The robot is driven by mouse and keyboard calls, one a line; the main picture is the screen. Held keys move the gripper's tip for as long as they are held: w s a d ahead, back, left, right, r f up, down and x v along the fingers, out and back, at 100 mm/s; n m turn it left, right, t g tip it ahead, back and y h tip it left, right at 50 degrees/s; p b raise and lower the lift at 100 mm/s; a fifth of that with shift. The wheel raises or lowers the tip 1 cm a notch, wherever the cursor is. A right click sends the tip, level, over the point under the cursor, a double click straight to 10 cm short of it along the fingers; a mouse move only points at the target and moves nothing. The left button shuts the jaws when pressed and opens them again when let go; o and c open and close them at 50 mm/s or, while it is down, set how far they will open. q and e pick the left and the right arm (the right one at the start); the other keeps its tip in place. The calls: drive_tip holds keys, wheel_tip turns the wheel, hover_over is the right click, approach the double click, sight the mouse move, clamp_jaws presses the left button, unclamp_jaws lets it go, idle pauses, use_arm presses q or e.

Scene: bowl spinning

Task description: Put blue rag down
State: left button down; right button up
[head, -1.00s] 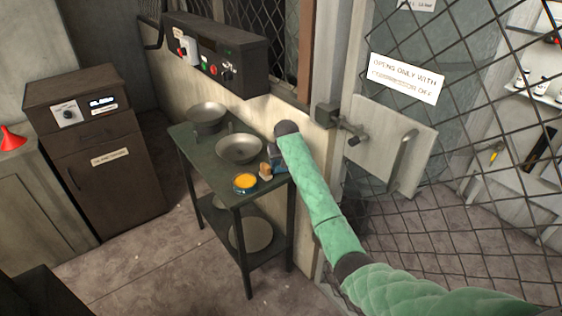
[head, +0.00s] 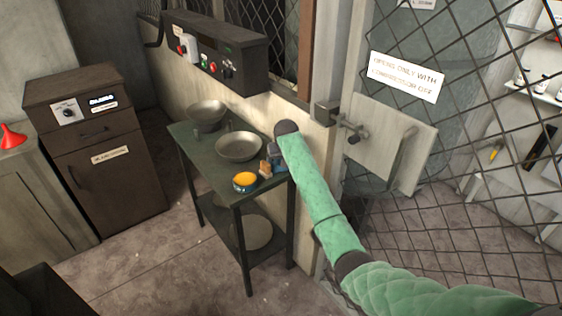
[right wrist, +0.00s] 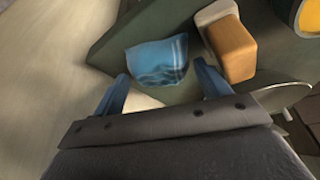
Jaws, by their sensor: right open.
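The blue rag (right wrist: 157,61) lies on the corner of the dark green table (right wrist: 110,42), between and just beyond my right gripper's fingertips in the right wrist view. My right gripper (right wrist: 166,85) is open, its two blue fingers apart on either side of the rag. In the head view the rag is mostly hidden behind my green-sleeved right arm, and a bit of blue (head: 274,158) shows at the arm's end. My left gripper is not in view.
A tan block (right wrist: 231,45) sits beside the rag. A tin with yellow contents (head: 245,180) and two metal bowls (head: 238,146) (head: 207,114) stand on the table. A control box (head: 213,55) hangs above, and a mesh fence (head: 460,120) stands at right.

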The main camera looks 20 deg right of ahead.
drive_tip(key=shift+s+r, duration=0.15)
drive_tip(key=shift+r, duration=0.25)
drive_tip(key=b+v, duration=0.2)
drive_tip(key=v, duration=0.9)
drive_tip(key=s+a+f+n+g, duration=0.1)
drive_tip(key=s+a+f, duration=0.2)
drive_tip(key=s+f, duration=1)
drive_tip(key=s+a+f+n+g, duration=0.1)
drive_tip(key=s+a+f, duration=0.2)
drive_tip(key=s+f, duration=1)
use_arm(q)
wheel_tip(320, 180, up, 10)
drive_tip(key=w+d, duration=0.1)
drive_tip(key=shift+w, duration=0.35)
use_arm(e)
drive_tip(key=s+a+f, duration=0.2)
drive_tip(key=s+f, duration=0.2)
drive_tip(key=s, duration=0.7)
drive_tip(key=s+a+f, duration=0.2)
drive_tip(key=s+f, duration=0.3)
drive_tip(key=s, duration=0.6)
drive_tip(key=s+a+f+g+y, duration=0.1)
drive_tip(key=s+f, duration=0.4)
drive_tip(key=s, duration=0.6)
drive_tip(key=shift+s+a+n, duration=0.25)
drive_tip(key=shift+a+n, duration=0.05)
drive_tip(key=shift+a, duration=0.25)
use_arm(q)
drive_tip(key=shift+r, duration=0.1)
